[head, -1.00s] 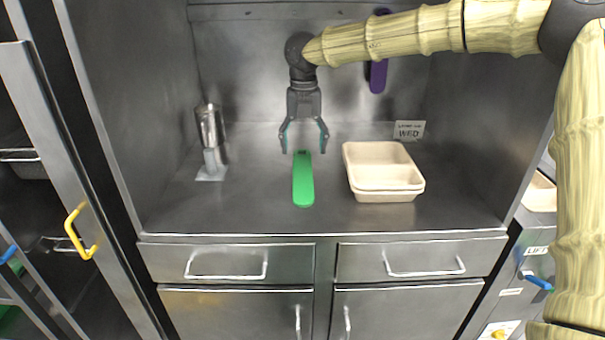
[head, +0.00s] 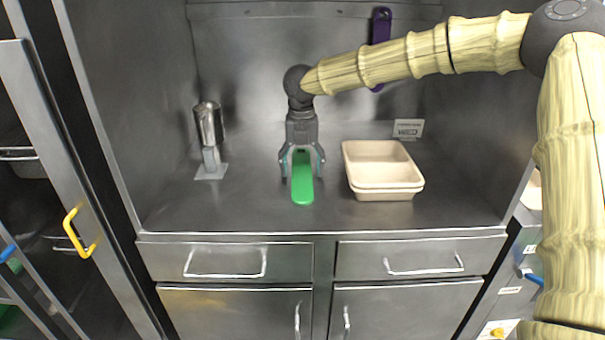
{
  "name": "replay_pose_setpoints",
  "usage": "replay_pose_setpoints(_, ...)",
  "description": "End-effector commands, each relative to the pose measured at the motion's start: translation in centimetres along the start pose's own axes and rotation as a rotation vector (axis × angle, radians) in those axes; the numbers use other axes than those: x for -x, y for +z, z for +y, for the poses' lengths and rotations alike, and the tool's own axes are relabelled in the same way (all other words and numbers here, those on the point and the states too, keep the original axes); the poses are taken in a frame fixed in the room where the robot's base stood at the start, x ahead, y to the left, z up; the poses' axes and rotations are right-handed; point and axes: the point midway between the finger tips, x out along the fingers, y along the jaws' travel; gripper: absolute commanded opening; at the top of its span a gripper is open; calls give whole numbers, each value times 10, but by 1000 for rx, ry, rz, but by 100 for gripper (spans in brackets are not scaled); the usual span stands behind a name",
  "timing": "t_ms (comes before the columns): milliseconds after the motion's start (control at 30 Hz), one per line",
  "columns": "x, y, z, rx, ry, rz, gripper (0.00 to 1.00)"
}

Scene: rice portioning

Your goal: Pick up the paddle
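A green paddle (head: 302,186) lies on the steel counter, its long side running from back to front. My gripper (head: 301,176) is down at the paddle's far part, with one finger on each side of it. The fingers are spread, and small gaps seem to show between them and the paddle. The gripper covers the paddle's far end, and whether the fingertips touch the counter cannot be told.
Stacked beige trays (head: 383,168) stand to the right of the paddle. A metal cylinder on a stand (head: 209,135) is at the left. A label card (head: 408,128) stands behind the trays, and a purple object (head: 380,40) hangs on the back wall. The front counter is clear.

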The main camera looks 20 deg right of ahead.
Motion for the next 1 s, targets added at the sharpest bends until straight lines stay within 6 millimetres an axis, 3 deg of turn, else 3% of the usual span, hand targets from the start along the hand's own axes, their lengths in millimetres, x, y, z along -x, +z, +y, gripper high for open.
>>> replay_pose_setpoints(33, 0, 0, 0, 0, 0, 0, 61)
replay_pose_setpoints(233, 0, 0, 0, 0, 0, 0, 25)
replay_pose_setpoints(267, 0, 0, 0, 0, 0, 0, 24)
replay_pose_setpoints(633, 7, 0, 0, 0, 1, -1, 24)
replay_pose_setpoints(1000, 68, 0, 0, -1, 1, -2, 24)
